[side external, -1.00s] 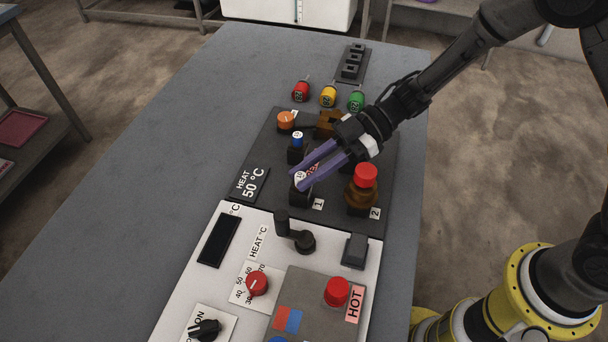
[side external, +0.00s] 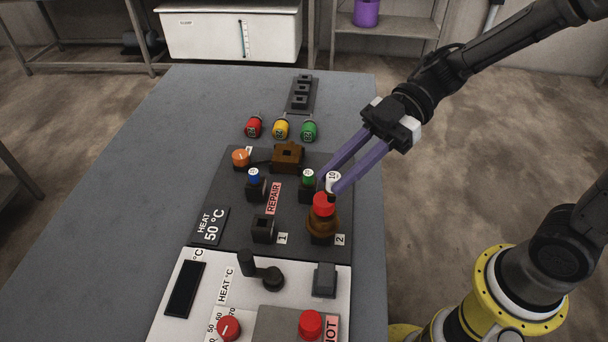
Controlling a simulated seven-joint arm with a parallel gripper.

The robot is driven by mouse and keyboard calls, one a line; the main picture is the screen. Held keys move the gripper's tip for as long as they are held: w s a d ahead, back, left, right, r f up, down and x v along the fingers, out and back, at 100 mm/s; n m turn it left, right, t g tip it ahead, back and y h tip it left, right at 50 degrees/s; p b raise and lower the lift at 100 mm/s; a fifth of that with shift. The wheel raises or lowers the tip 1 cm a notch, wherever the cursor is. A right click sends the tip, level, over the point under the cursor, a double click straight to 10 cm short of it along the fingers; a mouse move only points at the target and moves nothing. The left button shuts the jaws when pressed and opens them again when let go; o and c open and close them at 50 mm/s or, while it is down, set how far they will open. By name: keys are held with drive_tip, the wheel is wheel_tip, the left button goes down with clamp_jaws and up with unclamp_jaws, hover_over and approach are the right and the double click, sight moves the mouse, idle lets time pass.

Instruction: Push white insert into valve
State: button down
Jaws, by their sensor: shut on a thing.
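My gripper (side external: 332,184) has two long purple fingers and is shut on the white insert (side external: 333,176), which has a "10" on its white top. The insert's lower part is hidden behind the red cap (side external: 323,198) of a brown fitting (side external: 322,221) at label 2. I cannot tell whether the insert touches that fitting. A brown block with a dark opening (side external: 288,156), beside an orange knob (side external: 241,157), sits further back on the dark panel. I cannot tell for sure which brown part is the valve. The black socket (side external: 263,229) at label 1 stands empty.
Red, yellow and green cylinders (side external: 281,130) lie behind the panel. A black lever (side external: 262,268) stands in front. The grey table (side external: 150,170) is clear at left.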

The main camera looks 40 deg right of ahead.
drive_tip(key=shift+s+d+r, duration=0.25)
drive_tip(key=shift+d+r, duration=0.25)
drive_tip(key=shift+d, duration=0.2)
drive_tip(key=m+t+h, duration=0.2)
drive_tip(key=m+t, duration=0.4)
drive_tip(key=t, duration=0.1)
hover_over(293, 152)
wheel_tip(293, 152, down, 5)
drive_tip(key=shift+f, duration=3.05)
drive_tip(key=shift+f, duration=0.3)
drive_tip(key=shift+f, duration=0.8)
